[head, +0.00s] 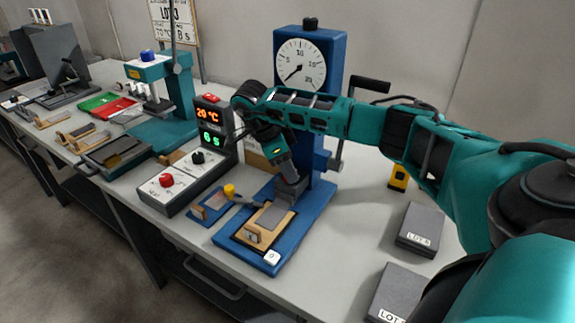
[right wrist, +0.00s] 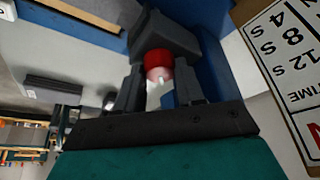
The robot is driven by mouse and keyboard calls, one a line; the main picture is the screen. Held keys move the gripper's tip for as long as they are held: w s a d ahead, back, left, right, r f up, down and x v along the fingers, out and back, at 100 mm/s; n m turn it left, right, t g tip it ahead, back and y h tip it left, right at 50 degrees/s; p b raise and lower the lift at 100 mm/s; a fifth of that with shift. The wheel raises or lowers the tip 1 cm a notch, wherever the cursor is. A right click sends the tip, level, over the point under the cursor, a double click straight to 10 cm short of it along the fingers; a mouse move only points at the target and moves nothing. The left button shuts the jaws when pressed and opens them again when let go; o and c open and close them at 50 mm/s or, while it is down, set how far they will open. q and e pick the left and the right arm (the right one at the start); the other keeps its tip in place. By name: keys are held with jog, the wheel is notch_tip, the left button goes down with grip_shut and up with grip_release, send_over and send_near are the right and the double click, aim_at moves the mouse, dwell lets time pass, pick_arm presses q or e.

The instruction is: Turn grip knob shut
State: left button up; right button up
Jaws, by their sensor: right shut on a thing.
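The grip knob (right wrist: 158,60) is a red round knob with a pale end, in front of a dark grey block (right wrist: 165,32) in the right wrist view. My right gripper (right wrist: 158,84) has one finger on each side of it and is shut on it. In the head view the right gripper (head: 290,188) reaches down from the teal arm beside the column of the blue press (head: 325,190). It hides the knob there. The block's lower part sits above a tan wooden piece (head: 262,238) on the blue base. My left gripper is not in view.
A dial gauge (head: 300,64) tops the press. Left of it stand a control box (head: 172,188) with red and black knobs and a display (head: 210,125) reading 20 °C and 6 s. Grey lot boxes (head: 420,226) lie at the right.

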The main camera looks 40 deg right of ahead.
dwell(0.4)
jog(key=o, duration=1)
jog(key=shift+o, duration=0.2)
jog(key=shift+w+a+r, duration=0.15)
jog(key=shift+a+r, duration=0.05)
jog(key=shift+r, duration=0.3)
jog(key=p+v, duration=0.2)
jog(key=v, duration=1)
jog(key=shift+d+f, duration=0.1)
